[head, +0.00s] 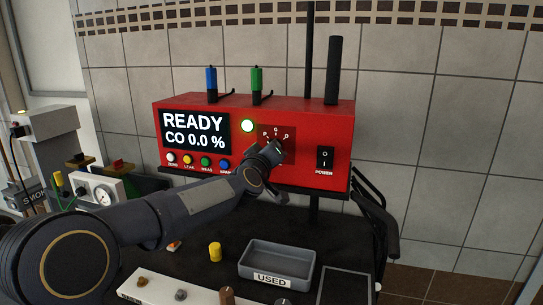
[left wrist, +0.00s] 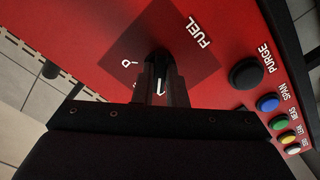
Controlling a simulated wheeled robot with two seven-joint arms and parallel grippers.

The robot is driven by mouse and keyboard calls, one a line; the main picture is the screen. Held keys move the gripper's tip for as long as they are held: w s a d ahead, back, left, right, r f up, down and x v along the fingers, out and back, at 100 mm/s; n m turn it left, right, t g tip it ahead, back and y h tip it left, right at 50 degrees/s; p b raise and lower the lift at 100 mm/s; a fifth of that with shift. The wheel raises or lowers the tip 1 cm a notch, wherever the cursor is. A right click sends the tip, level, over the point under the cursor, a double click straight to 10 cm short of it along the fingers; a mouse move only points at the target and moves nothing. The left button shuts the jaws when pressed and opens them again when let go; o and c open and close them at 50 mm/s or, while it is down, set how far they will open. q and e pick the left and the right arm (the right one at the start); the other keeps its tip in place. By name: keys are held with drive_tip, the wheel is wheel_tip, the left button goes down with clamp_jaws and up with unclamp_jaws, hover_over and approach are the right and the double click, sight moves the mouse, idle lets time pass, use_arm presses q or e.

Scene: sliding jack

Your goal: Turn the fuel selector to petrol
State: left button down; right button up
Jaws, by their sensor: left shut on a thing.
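The fuel selector is a dark knob on a darker red square plate (head: 289,133) on the front of the red analyser (head: 340,125). The letters P, G and D stand above it in the head view. My left gripper (head: 274,150) reaches the knob from the front and hides most of it. In the left wrist view the gripper's fingers (left wrist: 160,84) are closed around the knob (left wrist: 158,60), with the FUEL label and the D beside it. A small white mark shows between the fingers. I cannot tell which letter the knob points to. My right gripper is not in view.
The display (head: 195,132) reads READY, CO 0.0 %. Coloured buttons (head: 205,162) sit below it and a black power switch (head: 325,158) is at the right. A grey USED tray (head: 312,266) and a yellow cap (head: 215,252) are on the dark worktop below.

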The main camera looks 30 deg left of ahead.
use_arm(q)
drive_tip(key=shift+n, duration=0.7)
drive_tip(key=shift+n+b, duration=0.3)
drive_tip(key=c, duration=1.5)
unclamp_jaws()
drive_tip(key=shift+o, duration=0.2)
drive_tip(key=v, duration=0.7)
drive_tip(key=shift+s, duration=0.4)
drive_tip(key=shift+d, duration=0.1)
